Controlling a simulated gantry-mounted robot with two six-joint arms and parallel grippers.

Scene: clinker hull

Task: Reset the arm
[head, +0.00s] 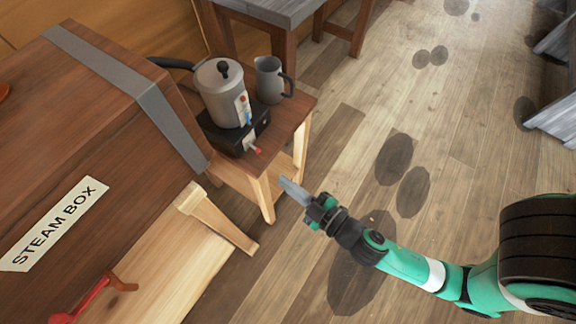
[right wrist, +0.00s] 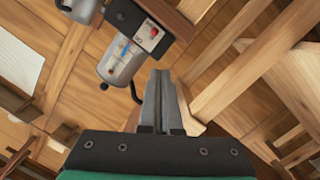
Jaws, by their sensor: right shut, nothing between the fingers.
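My right gripper (head: 293,190) reaches in from the lower right in the head view. Its grey fingers point up and left toward the small wooden side table (head: 303,112), over the floor near the table's front leg. In the right wrist view the fingers of my right gripper (right wrist: 161,90) lie together, shut with nothing between them. My green right arm (head: 405,265) stretches back to the lower right corner. My left gripper does not show in either view.
A grey boiler (head: 220,90) on a black base and a grey jug (head: 268,80) stand on the side table. The wooden steam box (head: 110,130) fills the left, with a red handle (head: 85,303).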

